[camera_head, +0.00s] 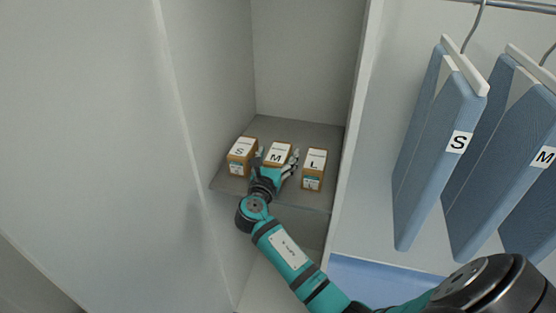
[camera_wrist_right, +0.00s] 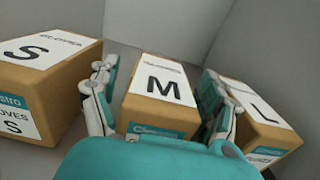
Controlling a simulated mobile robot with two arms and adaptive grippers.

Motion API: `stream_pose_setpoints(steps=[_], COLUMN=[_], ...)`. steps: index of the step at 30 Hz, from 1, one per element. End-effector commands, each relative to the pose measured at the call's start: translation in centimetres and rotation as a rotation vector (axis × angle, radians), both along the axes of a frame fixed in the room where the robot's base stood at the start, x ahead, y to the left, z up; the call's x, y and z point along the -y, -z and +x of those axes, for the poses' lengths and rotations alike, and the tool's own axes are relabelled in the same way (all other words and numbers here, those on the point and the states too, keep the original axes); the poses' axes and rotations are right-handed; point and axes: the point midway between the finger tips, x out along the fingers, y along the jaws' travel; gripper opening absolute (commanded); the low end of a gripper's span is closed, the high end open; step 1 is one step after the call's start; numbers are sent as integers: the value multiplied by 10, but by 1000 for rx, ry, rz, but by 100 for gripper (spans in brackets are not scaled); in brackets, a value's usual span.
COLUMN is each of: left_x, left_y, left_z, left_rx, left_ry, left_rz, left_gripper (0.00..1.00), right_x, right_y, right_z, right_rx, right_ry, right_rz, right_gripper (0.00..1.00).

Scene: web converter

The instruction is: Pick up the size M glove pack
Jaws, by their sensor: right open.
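The size M glove pack (camera_head: 278,153) is a brown box with a white top label, standing on a grey shelf between two like packs. It also shows in the right wrist view (camera_wrist_right: 158,88). My right gripper (camera_head: 275,166) is open around it, with one finger on each side of the M pack (camera_wrist_right: 160,105). I cannot tell whether the fingers touch the box. The size S pack (camera_head: 241,155) stands to the left and the size L pack (camera_head: 314,168) to the right. My left gripper is not in view.
The shelf (camera_head: 300,126) sits in a narrow compartment with a wall on the left and a divider (camera_head: 350,130) on the right. Blue garments marked S (camera_head: 440,150) and M (camera_head: 505,150) hang right of the divider. The fingers fit in narrow gaps between the packs.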

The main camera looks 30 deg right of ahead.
Motion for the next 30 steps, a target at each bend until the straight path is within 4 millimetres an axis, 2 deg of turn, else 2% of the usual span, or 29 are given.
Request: stream_pose_setpoints(steps=[9,22,30], left_x=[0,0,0], left_y=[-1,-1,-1], left_z=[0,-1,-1], left_rx=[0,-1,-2], left_ry=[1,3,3], left_rz=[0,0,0], left_gripper=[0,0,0], right_x=[5,5,4], right_y=[1,1,-1], right_z=[4,4,4], right_rx=[1,0,2], right_ry=[-1,-1,-1], right_rz=[1,1,1], right_gripper=[80,24,21])
